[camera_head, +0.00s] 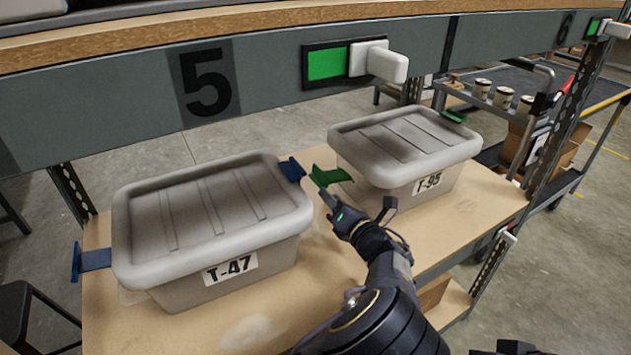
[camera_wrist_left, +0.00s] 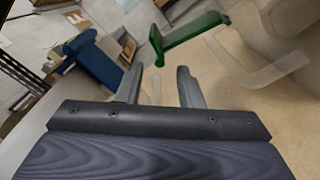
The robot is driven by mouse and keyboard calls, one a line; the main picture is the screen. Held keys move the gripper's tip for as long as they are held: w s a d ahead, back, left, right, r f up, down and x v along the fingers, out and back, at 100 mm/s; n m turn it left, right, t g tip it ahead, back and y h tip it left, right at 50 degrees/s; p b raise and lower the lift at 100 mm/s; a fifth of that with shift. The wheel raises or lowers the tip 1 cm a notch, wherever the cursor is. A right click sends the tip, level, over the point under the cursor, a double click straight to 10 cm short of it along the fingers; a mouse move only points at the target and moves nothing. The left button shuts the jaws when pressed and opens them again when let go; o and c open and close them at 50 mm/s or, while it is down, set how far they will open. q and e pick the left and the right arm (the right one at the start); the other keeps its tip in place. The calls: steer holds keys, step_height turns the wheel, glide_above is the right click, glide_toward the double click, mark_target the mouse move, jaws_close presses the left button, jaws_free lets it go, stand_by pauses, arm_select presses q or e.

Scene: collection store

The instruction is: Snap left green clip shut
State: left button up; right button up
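The left green clip (camera_head: 330,177) sticks out from the left side of the grey lidded box marked T-95 (camera_head: 402,155). It stands out from the box wall, swung open. In the left wrist view the green clip (camera_wrist_left: 190,36) lies beyond the fingertips, up and to the right. My left gripper (camera_head: 331,200) is just below and in front of the clip, apart from it. Its two fingers (camera_wrist_left: 160,80) are parted with nothing between them. A second green clip (camera_head: 454,116) is at the box's far right end. My right gripper is not in view.
A grey box marked T-47 (camera_head: 215,228) stands left on the wooden shelf (camera_head: 345,285). Its blue clips (camera_head: 292,169) (camera_head: 92,260) stick out, one near my gripper. A shelf beam (camera_head: 260,75) runs above. A cart (camera_head: 500,92) with cans stands behind right.

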mark_target(319, 183)
arm_select(q)
steer(key=x, duration=0.6)
steer(key=shift+w+a+b, duration=0.2)
steer(key=shift+w+b, duration=0.1)
steer(key=shift+b, duration=0.05)
jaws_close()
